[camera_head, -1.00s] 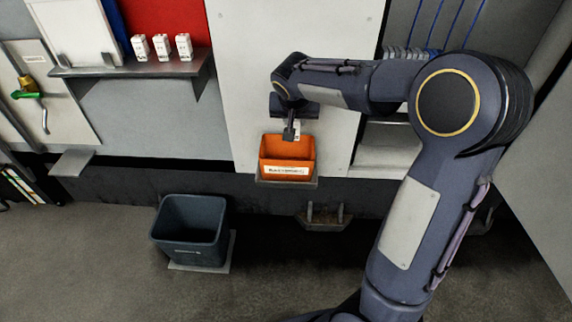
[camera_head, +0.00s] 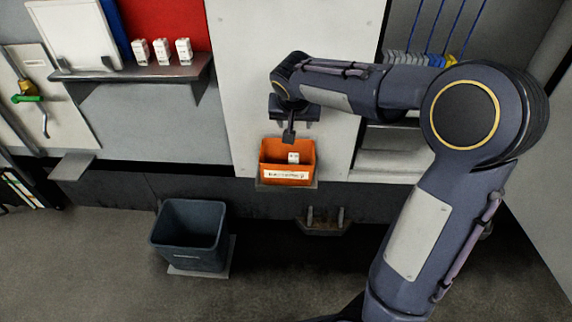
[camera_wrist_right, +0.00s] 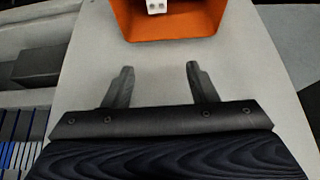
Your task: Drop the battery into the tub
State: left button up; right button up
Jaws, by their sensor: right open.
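The battery (camera_head: 293,157) is a small white block inside the orange tub (camera_head: 287,177), near its back. The tub sits on a small ledge against the pale wall panel and has a white label on its front. My right gripper (camera_head: 288,138) is open and empty, just above the tub's back edge and apart from the battery. In the right wrist view the two fingers (camera_wrist_right: 159,68) are spread with nothing between them. That view also shows part of the battery (camera_wrist_right: 157,6) in the tub (camera_wrist_right: 185,25) at the top edge. My left gripper is not in view.
Three similar white blocks (camera_head: 162,50) stand on a shelf (camera_head: 135,73) at upper left. A dark bin (camera_head: 190,237) stands on the floor at lower left. A metal bracket (camera_head: 324,222) is below and right of the tub. The floor in front is open.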

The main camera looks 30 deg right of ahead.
jog(key=v, duration=0.5)
jog(key=shift+s+a+r, duration=0.1)
jog(key=shift+r, duration=0.2)
jog(key=s+a+f+n+y, duration=0.1)
jog(key=s+a+f+y, duration=0.1)
jog(key=s, duration=0.6)
jog(key=s+a+f+n+y+p, duration=0.1)
jog(key=s+a, duration=0.3)
jog(key=s, duration=0.5)
jog(key=s+a+f+n+y, duration=0.2)
jog(key=s+a+f+y, duration=0.1)
jog(key=s, duration=0.5)
jog(key=shift+s+a+n+t+y, duration=0.3)
jog(key=shift+s+n+y, duration=0.1)
jog(key=shift+y, duration=0.1)
